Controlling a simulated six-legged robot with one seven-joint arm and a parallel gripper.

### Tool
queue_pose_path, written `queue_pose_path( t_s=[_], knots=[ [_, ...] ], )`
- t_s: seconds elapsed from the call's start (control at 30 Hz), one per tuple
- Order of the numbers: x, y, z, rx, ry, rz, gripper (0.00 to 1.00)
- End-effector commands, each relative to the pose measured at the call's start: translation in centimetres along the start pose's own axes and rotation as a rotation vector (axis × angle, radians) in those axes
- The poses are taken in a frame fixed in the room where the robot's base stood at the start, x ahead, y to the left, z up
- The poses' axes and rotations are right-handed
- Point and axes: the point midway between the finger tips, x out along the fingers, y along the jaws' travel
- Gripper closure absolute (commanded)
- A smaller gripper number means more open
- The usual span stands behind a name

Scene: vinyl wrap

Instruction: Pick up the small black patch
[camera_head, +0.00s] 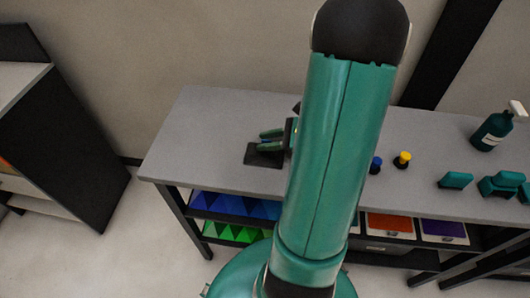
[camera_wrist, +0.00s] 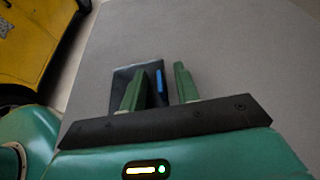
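The small black patch (camera_head: 262,159) lies flat on the grey tabletop near its left part, in the head view. In the wrist view the patch (camera_wrist: 122,78) sits under and beside the left finger, which hides part of it. A narrow blue strip (camera_wrist: 160,80) shows at its right side, between the fingers. My gripper (camera_wrist: 160,74) is open, with its two green fingers apart and nothing held. In the head view my gripper (camera_head: 271,140) is at the patch, partly hidden by my arm. I cannot tell whether the fingers touch the patch or table.
The grey table (camera_head: 200,125) is bare left of the patch. Right of my arm stand a blue-capped item (camera_head: 375,165), a yellow-capped item (camera_head: 403,159), teal blocks (camera_head: 456,180) and a teal spray bottle (camera_head: 490,132). A yellow object (camera_wrist: 30,45) shows beyond the edge.

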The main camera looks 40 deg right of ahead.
Motion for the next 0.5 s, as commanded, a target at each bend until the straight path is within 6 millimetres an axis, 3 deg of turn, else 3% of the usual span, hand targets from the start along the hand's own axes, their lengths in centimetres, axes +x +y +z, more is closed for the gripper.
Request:
queue_pose_path(
  t_s=[0.07, 0.23, 0.5],
  knots=[
    [-0.02, 0.0, 0.0, 0.0, 0.0, 0.0, 0.69],
    [-0.04, 0.0, 0.01, 0.0, 0.0, 0.0, 1.0],
    [-0.06, 0.0, 0.01, 0.0, 0.0, 0.0, 1.0]
  ],
)
